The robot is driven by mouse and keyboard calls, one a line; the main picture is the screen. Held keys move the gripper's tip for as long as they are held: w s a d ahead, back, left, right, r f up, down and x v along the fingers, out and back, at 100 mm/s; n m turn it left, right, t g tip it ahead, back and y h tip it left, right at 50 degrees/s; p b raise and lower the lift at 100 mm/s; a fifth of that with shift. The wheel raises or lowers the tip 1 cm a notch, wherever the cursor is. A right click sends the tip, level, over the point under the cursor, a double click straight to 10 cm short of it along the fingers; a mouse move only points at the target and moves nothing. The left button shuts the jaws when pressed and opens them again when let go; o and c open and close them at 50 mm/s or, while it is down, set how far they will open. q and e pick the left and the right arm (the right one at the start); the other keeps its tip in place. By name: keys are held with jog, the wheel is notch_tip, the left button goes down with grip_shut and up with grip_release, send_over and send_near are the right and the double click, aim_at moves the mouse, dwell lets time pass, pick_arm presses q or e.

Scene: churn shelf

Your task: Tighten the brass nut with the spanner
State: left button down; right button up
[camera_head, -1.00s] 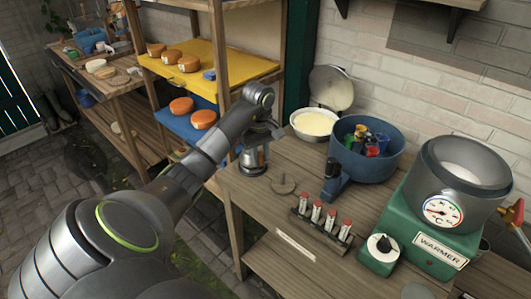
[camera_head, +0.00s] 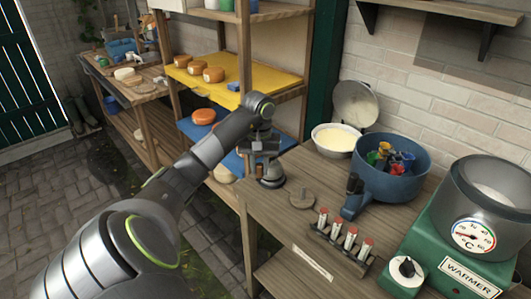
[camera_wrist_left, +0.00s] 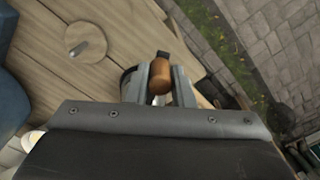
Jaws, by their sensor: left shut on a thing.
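My left gripper (camera_head: 266,150) is above a grey metal vessel (camera_head: 271,178) at the left end of the wooden bench. In the left wrist view the gripper (camera_wrist_left: 160,88) is shut on a brown, rounded handle-like piece (camera_wrist_left: 160,76). A dark part shows just beyond that piece, and the rounded metal vessel shows behind the left finger. I cannot tell whether the held piece is joined to the vessel. I cannot make out the spanner or the brass nut in either view. My right gripper is not in view.
On the bench (camera_head: 262,198) are a wooden disc with a peg (camera_head: 302,198), a rack of red-capped vials (camera_head: 338,246), a blue tub (camera_head: 391,172), a white bowl (camera_head: 336,139) and a green warmer (camera_head: 468,245). Shelving with cheeses (camera_head: 214,74) stands behind my arm.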

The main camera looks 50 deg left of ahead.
pick_arm(q)
jog(key=shift+s+a+m+b, duration=0.2)
jog(key=shift+a+m+b, duration=0.15)
jog(key=shift+a+b, duration=0.2)
jog(key=shift+s+a+m+b, duration=0.15)
jog(key=shift+a+m+b, duration=0.25)
jog(key=shift+a, duration=0.25)
jog(key=shift+r, duration=0.15)
notch_tip(320, 180, up, 6)
jog(key=p, duration=0.6)
dwell(0.4)
